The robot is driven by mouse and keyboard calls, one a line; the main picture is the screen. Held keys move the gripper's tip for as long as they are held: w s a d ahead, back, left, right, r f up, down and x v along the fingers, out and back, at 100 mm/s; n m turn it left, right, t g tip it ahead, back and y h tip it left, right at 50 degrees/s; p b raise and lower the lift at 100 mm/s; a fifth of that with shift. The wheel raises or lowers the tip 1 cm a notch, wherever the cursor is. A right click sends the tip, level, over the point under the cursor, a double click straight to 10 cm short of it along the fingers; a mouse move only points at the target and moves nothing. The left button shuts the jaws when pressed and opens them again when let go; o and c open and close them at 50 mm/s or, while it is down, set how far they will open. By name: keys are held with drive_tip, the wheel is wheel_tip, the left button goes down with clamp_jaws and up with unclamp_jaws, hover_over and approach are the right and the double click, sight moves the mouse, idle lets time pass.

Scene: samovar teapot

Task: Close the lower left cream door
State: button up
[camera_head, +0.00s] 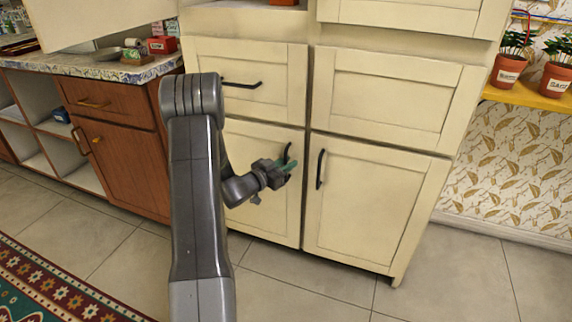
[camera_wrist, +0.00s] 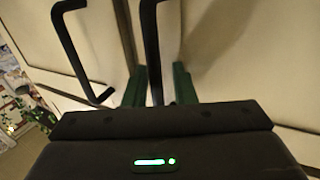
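The lower left cream door (camera_head: 262,215) is in the middle of the head view, below a drawer. It looks about flush with the cabinet front; I cannot tell whether a small gap remains. Its dark handle (camera_head: 288,152) is near its right edge. My gripper (camera_head: 287,166) is at this handle, in front of the door. In the wrist view, the black handle (camera_wrist: 152,45) runs between the two green fingers of my gripper (camera_wrist: 160,85), with space on the right finger's side. The gripper is open around it.
The lower right cream door (camera_head: 370,205) is beside it, with its own handle (camera_head: 320,170). A cream drawer (camera_head: 245,85) is above. A wooden cabinet (camera_head: 120,150) stands at left. Potted plants (camera_head: 507,72) stand on a yellow shelf at right.

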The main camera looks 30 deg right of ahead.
drive_tip(key=p+v, duration=0.3)
drive_tip(key=v, duration=1)
drive_tip(key=shift+a, duration=0.35)
drive_tip(key=shift+s, duration=0.1)
drive_tip(key=b+x, duration=0.3)
drive_tip(key=x, duration=1.1)
drive_tip(key=shift+s+f, duration=0.1)
drive_tip(key=shift+f, duration=0.05)
drive_tip(key=shift+s+v, duration=0.2)
drive_tip(key=shift+v, duration=0.65)
drive_tip(key=shift+s+v, duration=0.2)
drive_tip(key=shift+v, duration=0.7)
drive_tip(key=shift+d, duration=0.2)
